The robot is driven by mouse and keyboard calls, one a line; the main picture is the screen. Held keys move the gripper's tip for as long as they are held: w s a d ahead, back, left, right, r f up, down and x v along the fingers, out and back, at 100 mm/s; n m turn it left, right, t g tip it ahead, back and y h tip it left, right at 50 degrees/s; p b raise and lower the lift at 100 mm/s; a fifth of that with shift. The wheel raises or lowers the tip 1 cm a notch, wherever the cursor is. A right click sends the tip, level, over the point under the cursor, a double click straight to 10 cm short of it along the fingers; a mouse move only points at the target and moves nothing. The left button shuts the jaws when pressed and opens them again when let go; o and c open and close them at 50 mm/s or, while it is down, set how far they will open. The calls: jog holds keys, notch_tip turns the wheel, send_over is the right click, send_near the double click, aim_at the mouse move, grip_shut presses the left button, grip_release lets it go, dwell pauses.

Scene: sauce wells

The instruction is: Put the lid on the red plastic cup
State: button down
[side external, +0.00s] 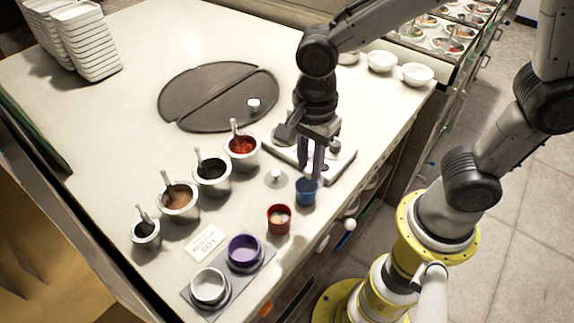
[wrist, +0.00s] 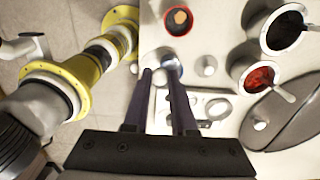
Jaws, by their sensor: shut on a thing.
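The red plastic cup (side external: 279,220) stands upright and uncovered near the counter's front edge, with something pale and orange inside. It also shows at the top of the wrist view (wrist: 179,20). My gripper (side external: 314,175) points down just behind the blue cup (side external: 305,194), right of and behind the red cup. In the wrist view, my gripper (wrist: 160,73) is shut on a small pale thing (wrist: 160,77) that looks like a lid; the fingers hide part of it. I cannot tell whether it touches the blue cup. Another small knobbed lid (side external: 275,178) lies on the counter.
Steel pots of sauce (side external: 179,202) with spoons stand in a row at left. A purple bowl (side external: 244,251) and a white bowl (side external: 209,287) sit at the front. A pale tray (side external: 341,165) lies behind my gripper. A dark round board (side external: 200,90) lies farther back.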

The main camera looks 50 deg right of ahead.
jog(key=shift+s+r, duration=0.15)
jog(key=shift+r, duration=0.1)
jog(key=w+a, duration=0.3)
jog(key=a, duration=0.3)
jog(key=shift+d+f, duration=0.1)
jog(key=shift+f, duration=3.55)
jog(key=shift+f, duration=0.2)
jog(key=shift+c, duration=0.9)
grip_release()
jog(key=shift+r, duration=0.1)
notch_tip(320, 180, up, 7)
